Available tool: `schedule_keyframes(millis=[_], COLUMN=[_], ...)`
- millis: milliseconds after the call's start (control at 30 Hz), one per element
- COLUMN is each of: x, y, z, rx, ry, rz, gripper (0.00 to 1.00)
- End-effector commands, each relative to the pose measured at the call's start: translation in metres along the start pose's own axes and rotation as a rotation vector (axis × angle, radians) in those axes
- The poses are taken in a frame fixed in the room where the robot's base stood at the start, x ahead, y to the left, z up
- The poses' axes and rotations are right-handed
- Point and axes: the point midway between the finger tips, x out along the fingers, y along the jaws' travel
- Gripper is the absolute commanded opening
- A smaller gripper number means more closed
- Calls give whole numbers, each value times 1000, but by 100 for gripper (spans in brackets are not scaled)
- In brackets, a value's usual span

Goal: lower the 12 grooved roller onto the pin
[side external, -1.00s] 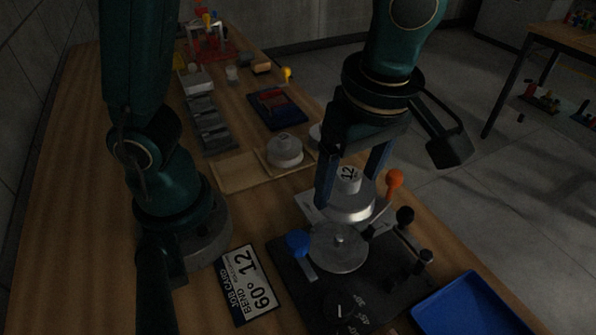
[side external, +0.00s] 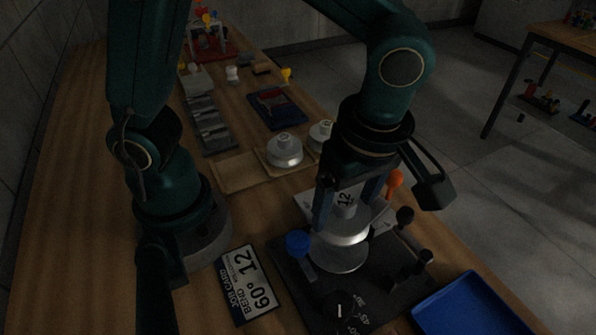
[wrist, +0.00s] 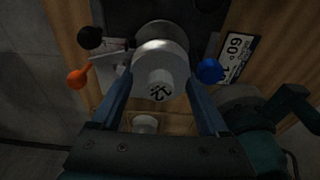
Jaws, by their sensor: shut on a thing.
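The 12 grooved roller (side external: 345,222) is a silver disc with a hub labelled 12. My gripper (side external: 343,215) is shut on it and holds it over the round metal plate (side external: 338,256) of the dark bending fixture (side external: 300,283). The wrist view also shows the roller (wrist: 160,67) between the two blue-grey fingers of my gripper (wrist: 160,95). The pin is hidden under the roller, and I cannot tell whether the roller touches it.
A blue-knobbed lever (side external: 298,243), an orange-knobbed lever (side external: 395,179) and black knobs (side external: 405,216) stand close around the roller. A job card (side external: 248,283) reads 60° 12. Other rollers (side external: 285,150) sit on a wooden tray (side external: 235,172). A blue tray (side external: 470,308) is at front right.

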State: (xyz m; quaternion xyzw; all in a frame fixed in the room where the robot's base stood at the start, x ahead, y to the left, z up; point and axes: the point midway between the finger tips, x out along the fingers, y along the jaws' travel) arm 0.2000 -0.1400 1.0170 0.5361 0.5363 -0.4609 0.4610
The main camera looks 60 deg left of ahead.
Motion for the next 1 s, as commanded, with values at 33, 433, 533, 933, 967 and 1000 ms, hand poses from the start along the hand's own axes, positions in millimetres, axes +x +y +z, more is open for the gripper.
schedule_keyframes(millis=[33, 433, 533, 933, 967, 1000], x=[5, 20, 20, 20, 20, 20], y=[0, 0, 0, 0, 0, 0], z=[0, 3, 3, 3, 3, 3], rx=[0, 0, 0, 0, 0, 0], ry=[2, -1, -1, -1, -1, -1], rz=[-2, 1, 1, 1, 1, 1], gripper=[3, 3, 3, 3, 3, 3])
